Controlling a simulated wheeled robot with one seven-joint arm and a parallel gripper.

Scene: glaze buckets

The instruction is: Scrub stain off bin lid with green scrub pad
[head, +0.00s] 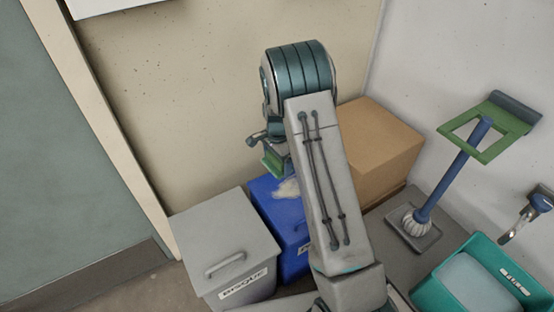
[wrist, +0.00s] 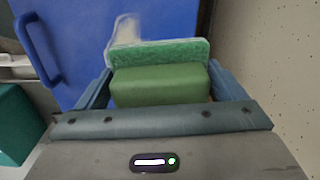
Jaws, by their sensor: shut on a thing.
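My gripper (wrist: 160,85) is shut on the green scrub pad (wrist: 160,88), a block with a rough, lighter green face at its far side. In the head view the pad (head: 275,163) hangs from my gripper near the back of the blue bin. The blue bin lid (wrist: 80,30) has a pale whitish stain (wrist: 126,30), partly hidden behind the pad. The stain also shows in the head view (head: 287,189), just below the pad. I cannot tell whether the pad touches the lid. My arm hides the right part of the blue bin (head: 292,258).
A grey bin (head: 222,240) with a handle and label stands left of the blue bin. A cardboard box (head: 382,145) stands behind at right. A brush with a blue handle (head: 455,180), a green frame (head: 488,145) and a teal tub (head: 440,292) are at right. A wall (head: 215,80) rises close behind.

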